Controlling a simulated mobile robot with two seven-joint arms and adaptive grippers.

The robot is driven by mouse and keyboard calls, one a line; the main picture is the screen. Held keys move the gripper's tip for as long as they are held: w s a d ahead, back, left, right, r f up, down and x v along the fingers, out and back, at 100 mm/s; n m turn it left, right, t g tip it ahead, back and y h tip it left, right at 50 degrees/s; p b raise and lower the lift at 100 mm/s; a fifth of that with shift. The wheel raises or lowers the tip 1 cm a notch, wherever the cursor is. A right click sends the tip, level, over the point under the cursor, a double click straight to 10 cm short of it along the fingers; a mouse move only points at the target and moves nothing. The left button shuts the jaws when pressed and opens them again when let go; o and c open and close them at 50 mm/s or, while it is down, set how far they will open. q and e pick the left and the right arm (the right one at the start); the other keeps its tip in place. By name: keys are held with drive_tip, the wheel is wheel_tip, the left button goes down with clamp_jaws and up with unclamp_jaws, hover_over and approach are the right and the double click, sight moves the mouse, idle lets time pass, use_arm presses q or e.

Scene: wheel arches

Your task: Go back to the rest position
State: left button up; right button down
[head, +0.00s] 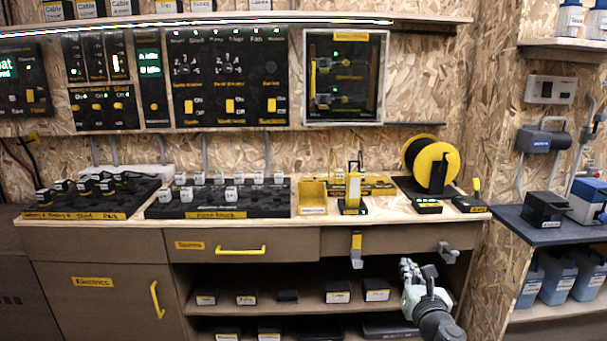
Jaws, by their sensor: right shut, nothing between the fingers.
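My right gripper (407,271) is in the head view at the lower right of centre. Its arm comes in from the bottom right. It is shut and empty, in front of the open shelves below the workbench (385,240). It appears apart from the bench front, though the exact gap is hard to judge. My left gripper is not in the head view.
The bench top holds black trays with small blocks (220,207), a yellow bin (313,196) and a yellow cable reel (437,167). Grey hooks (448,253) stick out from the bench front. A side shelf (545,232) with blue containers stands at right.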

drive_tip(key=s+d+f+m+g+h, duration=0.1)
drive_tip(key=s+d+f+m+g, duration=0.1)
drive_tip(key=s+d+f+m, duration=0.45)
drive_tip(key=s+d+f+m+g+h, duration=0.2)
drive_tip(key=s+d+f+m+g, duration=0.15)
drive_tip(key=f, duration=0.55)
drive_tip(key=s+d+f+m+g+h, duration=0.1)
drive_tip(key=s+d+f+m+g, duration=0.1)
drive_tip(key=s+d+f+m, duration=0.4)
drive_tip(key=s+d+f+m+g, duration=0.3)
drive_tip(key=s+d+f+m, duration=0.3)
drive_tip(key=s, duration=0.6)
drive_tip(key=s+d+f+m+g, duration=0.35)
drive_tip(key=s+f+m, duration=0.35)
drive_tip(key=s, duration=0.4)
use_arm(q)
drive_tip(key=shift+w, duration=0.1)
use_arm(e)
drive_tip(key=s+a+f+m+y, duration=0.1)
drive_tip(key=s+a+f, duration=0.1)
drive_tip(key=a, duration=0.9)
drive_tip(key=s+a+f+m+y, duration=0.1)
drive_tip(key=a+f, duration=0.4)
drive_tip(key=a, duration=0.6)
drive_tip(key=shift+s+a+m+g+y, duration=0.2)
drive_tip(key=shift+s+m+g+y, duration=0.15)
drive_tip(key=shift+m+y, duration=0.25)
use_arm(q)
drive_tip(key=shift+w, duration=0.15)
